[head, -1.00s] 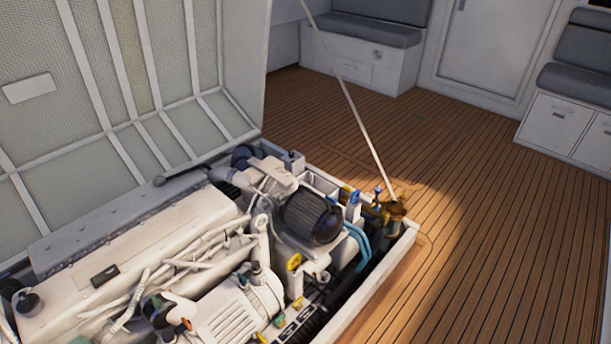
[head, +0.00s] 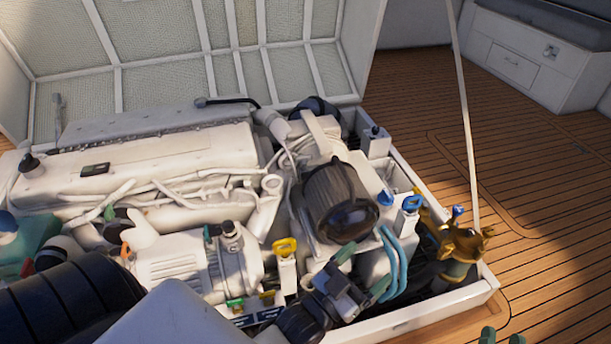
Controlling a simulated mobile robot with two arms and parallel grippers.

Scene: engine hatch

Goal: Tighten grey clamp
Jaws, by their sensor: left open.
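The white engine (head: 150,150) sits in the open hatch, and I cannot pick out the grey clamp on it for sure. A dark ribbed cylinder (head: 335,195) stands at the engine's right end, with blue hoses (head: 396,262) beside it. My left gripper (head: 362,272) is open, with green fingertips apart. In the picture it is just below the dark cylinder and left of the blue hoses. I cannot tell whether it touches anything. The green fingertips of my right gripper (head: 502,338) show apart at the bottom edge, over the floor right of the hatch. The rest of it is out of view.
The raised hatch lid (head: 180,60) stands behind the engine. A brass strainer (head: 458,243) is in the hatch's right corner, near a thin pole (head: 463,110). The hatch rim (head: 440,308) borders the front right. The wooden floor (head: 540,190) at right is clear.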

